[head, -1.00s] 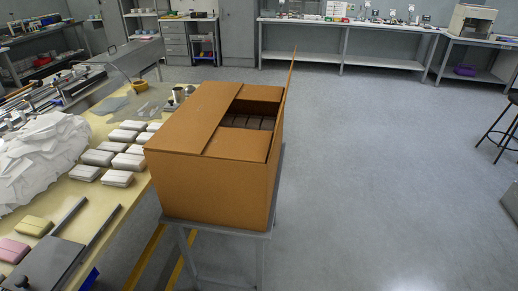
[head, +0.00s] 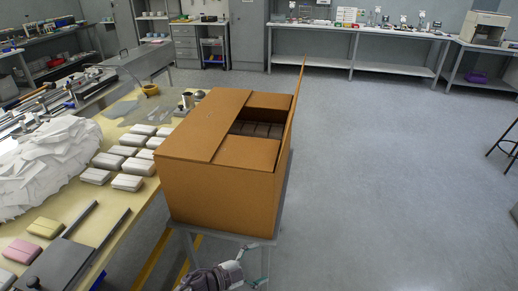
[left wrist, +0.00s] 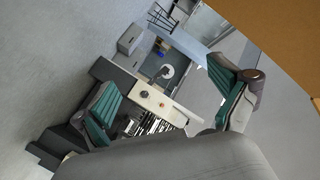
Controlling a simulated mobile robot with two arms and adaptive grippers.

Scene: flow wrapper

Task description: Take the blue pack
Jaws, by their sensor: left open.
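I see no pack that is plainly blue. A small blue patch (head: 98,281) shows at the worktable's near edge in the head view, mostly cut off, and I cannot tell what it is. A yellow pack (head: 46,227), a pink pack (head: 20,251) and several white packs (head: 127,182) lie on the table. My left gripper (head: 264,269) is at the bottom of the head view, in front of the cardboard box and low beside its stand. In the left wrist view its green-padded fingers (left wrist: 168,100) are wide apart with nothing between them. My right gripper is out of view.
The open cardboard box (head: 215,200) stands on a grey stand (head: 243,239), with dark contents partly hidden. A white crumpled heap (head: 45,165) and a grey plate with rails (head: 55,268) are on the table (head: 122,208).

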